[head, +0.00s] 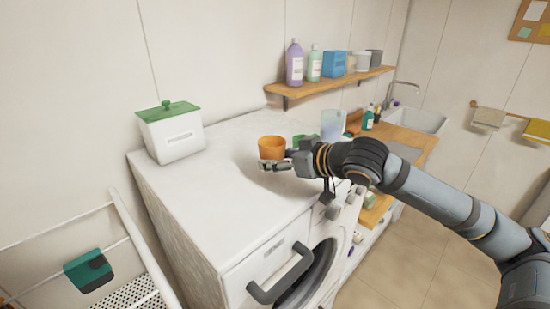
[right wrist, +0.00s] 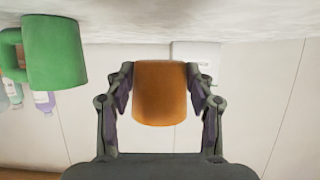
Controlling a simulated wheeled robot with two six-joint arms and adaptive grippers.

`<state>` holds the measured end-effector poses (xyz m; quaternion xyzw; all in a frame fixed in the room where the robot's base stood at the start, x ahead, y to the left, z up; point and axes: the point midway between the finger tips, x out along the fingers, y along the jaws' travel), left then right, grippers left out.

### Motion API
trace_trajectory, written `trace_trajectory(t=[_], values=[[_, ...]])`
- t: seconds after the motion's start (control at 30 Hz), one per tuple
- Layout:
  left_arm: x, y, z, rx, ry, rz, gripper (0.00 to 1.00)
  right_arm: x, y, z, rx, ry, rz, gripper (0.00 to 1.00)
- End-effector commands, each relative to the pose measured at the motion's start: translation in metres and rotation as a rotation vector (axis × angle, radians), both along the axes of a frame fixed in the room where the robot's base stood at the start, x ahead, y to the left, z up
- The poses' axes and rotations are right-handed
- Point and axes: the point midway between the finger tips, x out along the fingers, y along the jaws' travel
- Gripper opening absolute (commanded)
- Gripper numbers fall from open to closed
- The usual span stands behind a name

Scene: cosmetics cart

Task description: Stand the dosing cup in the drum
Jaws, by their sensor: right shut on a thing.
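The orange cup (head: 271,147), which I take to be the dosing cup, is at my right gripper (head: 275,164) over the top of the white washing machine (head: 230,225). In the right wrist view the orange cup (right wrist: 160,93) sits between both fingers of my right gripper (right wrist: 160,88), which is shut on it. I cannot tell whether its base touches the machine top. The drum (head: 320,268) shows as a dark round opening in the machine's front, partly cut off by the frame's lower edge; its inside is mostly hidden. My left gripper is not in view.
A green mug (right wrist: 55,52) stands near the gripper. A white box with a green lid (head: 170,130) is at the back left of the machine. A dark handle (head: 280,274) juts out by the drum. A shelf (head: 325,80) with bottles hangs behind. The machine top's front left is clear.

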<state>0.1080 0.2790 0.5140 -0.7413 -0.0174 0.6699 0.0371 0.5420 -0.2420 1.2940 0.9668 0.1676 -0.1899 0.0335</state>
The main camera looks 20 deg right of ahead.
Motion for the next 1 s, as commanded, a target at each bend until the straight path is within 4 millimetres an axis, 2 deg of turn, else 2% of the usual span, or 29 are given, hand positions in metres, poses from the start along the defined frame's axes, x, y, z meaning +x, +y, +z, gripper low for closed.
trace_trajectory(t=[0.03,0.3,0.43,0.5,0.63,1.0], values=[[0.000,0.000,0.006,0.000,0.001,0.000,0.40,0.001,0.001,0.001,0.005,0.001,0.000,0.22],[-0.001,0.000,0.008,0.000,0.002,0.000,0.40,0.003,0.002,-0.005,-0.001,0.001,-0.003,0.22],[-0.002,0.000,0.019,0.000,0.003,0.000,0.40,0.005,0.006,-0.006,0.008,0.006,-0.005,0.22],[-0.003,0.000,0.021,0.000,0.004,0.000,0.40,0.005,0.005,-0.021,-0.001,0.012,-0.008,0.22],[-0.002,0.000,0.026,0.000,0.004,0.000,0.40,0.005,0.005,-0.036,0.000,0.009,-0.008,0.22],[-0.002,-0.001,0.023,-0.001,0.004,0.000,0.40,0.005,0.005,-0.042,-0.001,0.005,-0.007,0.22]])
